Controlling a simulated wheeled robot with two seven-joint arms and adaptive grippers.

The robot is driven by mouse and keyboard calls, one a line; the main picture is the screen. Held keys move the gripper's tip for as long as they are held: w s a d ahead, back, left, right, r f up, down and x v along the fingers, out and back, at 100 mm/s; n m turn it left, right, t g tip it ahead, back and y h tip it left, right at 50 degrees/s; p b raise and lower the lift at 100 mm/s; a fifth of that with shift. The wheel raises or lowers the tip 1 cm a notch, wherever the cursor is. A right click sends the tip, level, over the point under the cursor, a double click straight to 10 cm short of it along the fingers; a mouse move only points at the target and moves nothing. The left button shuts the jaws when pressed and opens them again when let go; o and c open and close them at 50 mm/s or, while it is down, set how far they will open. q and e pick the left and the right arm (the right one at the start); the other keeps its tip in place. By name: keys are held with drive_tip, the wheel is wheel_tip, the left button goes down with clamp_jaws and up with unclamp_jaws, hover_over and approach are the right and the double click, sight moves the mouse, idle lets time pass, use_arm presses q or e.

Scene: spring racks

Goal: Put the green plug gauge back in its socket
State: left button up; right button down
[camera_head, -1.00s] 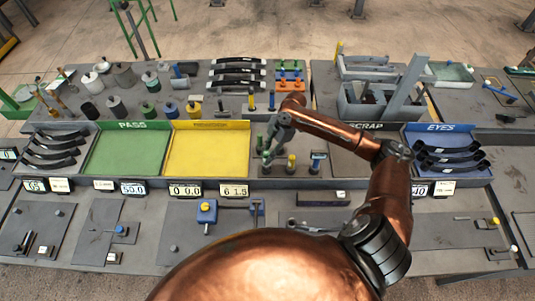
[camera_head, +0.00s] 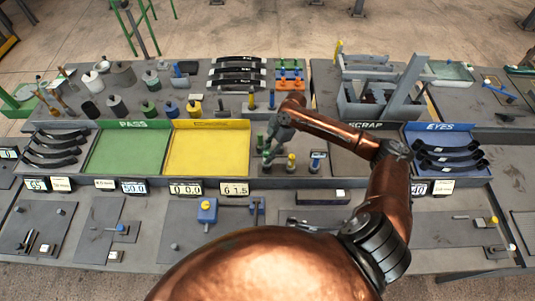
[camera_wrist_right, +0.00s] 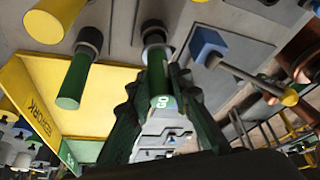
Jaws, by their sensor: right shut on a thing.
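My right gripper (camera_wrist_right: 158,115) is shut on a green plug gauge (camera_wrist_right: 160,88), whose green handle stands between the fingers in the right wrist view. The far end of the gauge meets a round grey socket (camera_wrist_right: 156,36); I cannot tell how deep it sits in it. In the head view the right gripper (camera_head: 269,152) is low over the gauge stand (camera_head: 339,169) right of the yellow tray, and partly hides the gauge. A second green gauge (camera_wrist_right: 75,82) stands beside it in a dark collar. My left gripper is not in view.
The yellow tray (camera_head: 208,148) and green PASS tray (camera_head: 128,150) are empty to the left. Orange and green small parts (camera_head: 290,82) stand behind.

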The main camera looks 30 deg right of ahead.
sight(267, 152)
drive_tip(key=shift+r+p, duration=0.1)
drive_tip(key=shift+p, duration=0.75)
idle(0.9)
drive_tip(key=shift+f+b, duration=0.6)
drive_tip(key=shift+f, duration=0.85)
idle(1.0)
drive_tip(key=c, duration=1.7)
unclamp_jaws()
drive_tip(key=shift+o, duration=0.2)
drive_tip(key=o, duration=0.5)
drive_tip(key=shift+r, duration=0.1)
wheel_tip(267, 152, up, 6)
drive_tip(key=p, duration=0.5)
drive_tip(key=shift+f, duration=0.25)
drive_tip(key=shift+r+p, duration=0.9)
drive_tip(key=shift+r, duration=0.25)
